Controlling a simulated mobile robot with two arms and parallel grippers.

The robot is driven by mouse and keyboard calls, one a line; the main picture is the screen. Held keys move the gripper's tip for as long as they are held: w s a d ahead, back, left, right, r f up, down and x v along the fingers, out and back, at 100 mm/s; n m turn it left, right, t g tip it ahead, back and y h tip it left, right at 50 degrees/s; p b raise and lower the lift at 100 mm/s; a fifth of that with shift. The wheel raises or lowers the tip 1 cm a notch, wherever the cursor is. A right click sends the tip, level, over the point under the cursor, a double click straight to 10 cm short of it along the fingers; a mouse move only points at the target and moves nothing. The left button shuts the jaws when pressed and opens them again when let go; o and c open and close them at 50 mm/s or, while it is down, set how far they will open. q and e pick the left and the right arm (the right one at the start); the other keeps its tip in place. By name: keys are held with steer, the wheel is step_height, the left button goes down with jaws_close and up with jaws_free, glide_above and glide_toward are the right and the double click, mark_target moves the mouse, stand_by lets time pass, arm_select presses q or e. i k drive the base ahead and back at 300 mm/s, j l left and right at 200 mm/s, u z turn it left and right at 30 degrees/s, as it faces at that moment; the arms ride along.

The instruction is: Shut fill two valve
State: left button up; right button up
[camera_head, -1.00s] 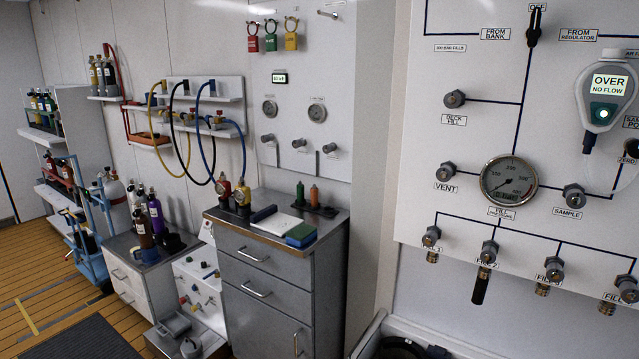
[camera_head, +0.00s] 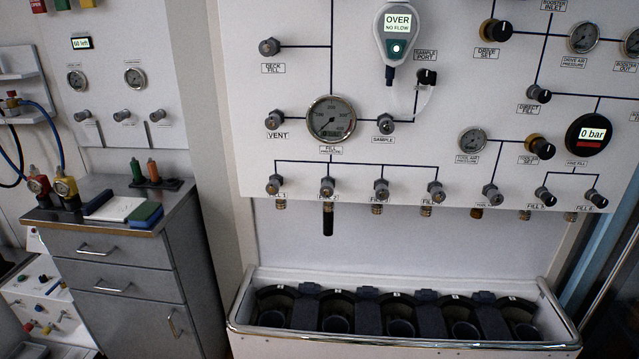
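The fill two valve (camera_head: 327,187) is a small metallic knob on the lower row of the white panel (camera_head: 290,90). Its label below is partly covered. A black hose or whip end (camera_head: 328,219) hangs straight down beneath it, unlike at the neighbouring outlets. The fill one valve (camera_head: 274,185) is to its left, and two similar valves (camera_head: 381,188) (camera_head: 435,190) are to its right. I cannot tell from here whether the fill two valve is open or shut. The fill pressure gauge (camera_head: 331,119) sits above it. Neither of my grippers is in view.
A white-rimmed trough (camera_head: 400,345) with several dark round wells stands below the panel. A grey drawer cabinet (camera_head: 130,270) stands to the left, with books and small bottles on top. An analyser (camera_head: 397,35) reads "OVER NO FLOW".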

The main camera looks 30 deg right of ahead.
mark_target(326, 190)
steer(key=z, duration=0.95)
steer(key=l+u, duration=0.15)
steer(key=l, duration=0.2)
steer(key=i+l+u, duration=0.2)
steer(key=l, duration=0.15)
steer(key=i+l+z, duration=0.1)
steer(key=z, duration=0.35)
